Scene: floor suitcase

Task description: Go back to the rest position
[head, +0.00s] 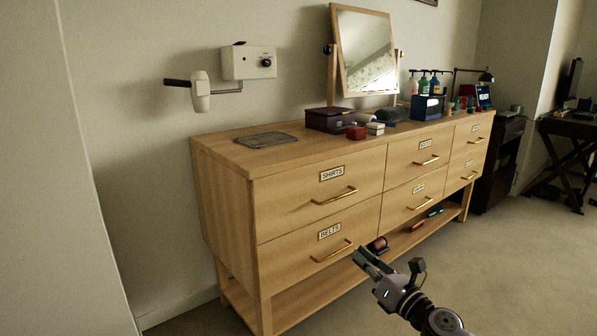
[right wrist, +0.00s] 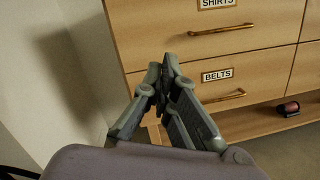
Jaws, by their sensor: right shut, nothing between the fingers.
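My right gripper (head: 368,257) is in front of the wooden dresser (head: 215,180), near its lower edge, shut with nothing between its fingers. In the head view the BELTS drawer (head: 290,243) and the SHIRTS drawer (head: 350,180) are both closed. My left gripper is not in view.
A purple box (head: 330,119), a grey mat (head: 265,140), a mirror (head: 365,55) and bottles stand on the dresser top. A dark red roll (head: 378,244) lies on its low shelf. A wall device with a handle (head: 200,92) is at left.

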